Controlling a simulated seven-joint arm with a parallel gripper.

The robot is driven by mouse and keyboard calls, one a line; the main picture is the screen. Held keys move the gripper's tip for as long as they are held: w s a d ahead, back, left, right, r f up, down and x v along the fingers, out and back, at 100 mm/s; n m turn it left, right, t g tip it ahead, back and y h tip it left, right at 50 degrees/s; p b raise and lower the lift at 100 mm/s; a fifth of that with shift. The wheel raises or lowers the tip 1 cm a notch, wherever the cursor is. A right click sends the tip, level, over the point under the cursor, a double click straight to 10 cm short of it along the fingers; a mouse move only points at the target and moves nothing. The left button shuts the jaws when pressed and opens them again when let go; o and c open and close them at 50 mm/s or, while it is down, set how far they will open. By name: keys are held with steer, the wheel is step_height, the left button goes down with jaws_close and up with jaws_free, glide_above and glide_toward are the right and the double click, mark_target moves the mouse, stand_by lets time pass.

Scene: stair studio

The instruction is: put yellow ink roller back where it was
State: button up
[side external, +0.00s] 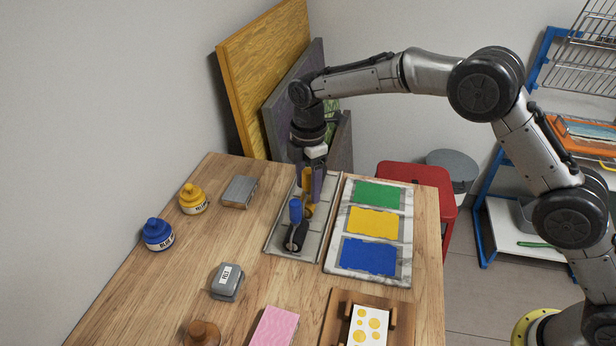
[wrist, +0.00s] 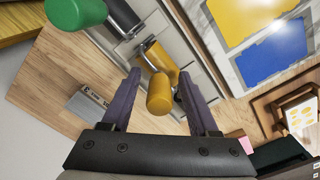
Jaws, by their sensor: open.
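The yellow ink roller (wrist: 159,92) has a yellow handle and a yellow drum. It rests on the grey tray (side external: 326,203), with its handle sticking up toward the wrist camera. My gripper (wrist: 160,82) is open, with one purple finger on each side of the yellow handle and gaps showing between. In the side view, my gripper (side external: 312,184) points down over the tray and partly hides the yellow roller (side external: 309,210).
A marble slab (side external: 334,251) with green, yellow and blue ink patches lies right of the tray. Yellow (side external: 192,199) and blue (side external: 158,235) ink bottles stand at left. A grey block (side external: 239,191) lies near the tray.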

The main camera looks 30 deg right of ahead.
step_height(320, 180, up, 13)
stand_by(0.5)
steer(key=shift+d, duration=0.1)
steer(key=s+d+r+m+t, duration=0.2)
steer(key=s+d+r+m, duration=0.35)
steer(key=s, duration=0.35)
steer(key=s+d+r+m+t, duration=0.1)
steer(key=s+d+r+m, duration=0.35)
steer(key=s+d, duration=0.3)
steer(key=s+d+f+m+t, duration=0.1)
steer(key=s+f+m, duration=0.3)
steer(key=s, duration=0.6)
steer(key=s+d+f+m+t, duration=0.1)
steer(key=s+d+f+m, duration=0.3)
steer(key=s, duration=0.5)
steer(key=shift+s+d+t, duration=0.2)
steer(key=shift+s+t, duration=0.1)
steer(key=shift+s, duration=0.1)
steer(key=shift+f, duration=0.1)
